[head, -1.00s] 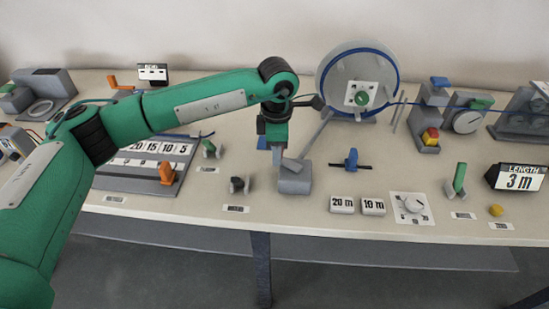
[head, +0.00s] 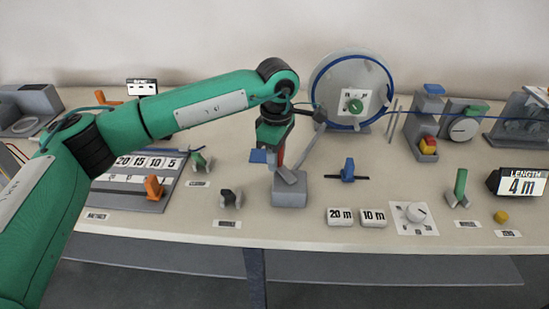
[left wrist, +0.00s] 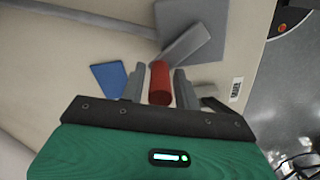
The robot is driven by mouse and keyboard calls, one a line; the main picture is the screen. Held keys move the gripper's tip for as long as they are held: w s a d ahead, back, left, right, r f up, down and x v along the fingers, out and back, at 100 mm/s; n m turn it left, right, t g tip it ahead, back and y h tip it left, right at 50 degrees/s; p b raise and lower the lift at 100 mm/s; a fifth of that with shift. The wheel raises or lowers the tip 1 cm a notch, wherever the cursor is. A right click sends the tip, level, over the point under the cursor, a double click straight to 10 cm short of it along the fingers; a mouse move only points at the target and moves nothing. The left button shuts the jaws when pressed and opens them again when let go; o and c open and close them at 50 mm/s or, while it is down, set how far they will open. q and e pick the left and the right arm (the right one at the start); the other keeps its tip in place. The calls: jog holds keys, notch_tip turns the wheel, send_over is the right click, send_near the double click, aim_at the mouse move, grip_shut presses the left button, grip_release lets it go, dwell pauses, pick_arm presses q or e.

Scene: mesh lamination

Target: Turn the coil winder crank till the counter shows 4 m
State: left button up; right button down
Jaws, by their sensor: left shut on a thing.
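The length counter (head: 522,185) at the right shows 4 m. The coil winder's round reel (head: 352,90) with a blue rim stands at the back. Its crank base (head: 290,190) is a grey block in front of the reel, with a grey crank arm (left wrist: 187,45) above it. My left gripper (left wrist: 160,88) is shut on the red crank handle (left wrist: 160,80), which stands between its two fingers in the left wrist view. In the head view the gripper (head: 276,150) hides most of the handle. My right gripper is not in view.
A black clip (head: 229,198) and the 20-15-10-5 board (head: 120,183) are left. A red-yellow switch (head: 429,142) stands farther back.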

pick_arm(q)
jog(key=shift+s+d, duration=0.1)
jog(key=shift+d, duration=0.05)
jog(key=o, duration=0.7)
jog(key=shift+d, duration=0.1)
jog(key=shift+r, duration=0.3)
notch_tip(320, 180, up, 13)
jog(key=shift+r, duration=0.1)
dwell(1.5)
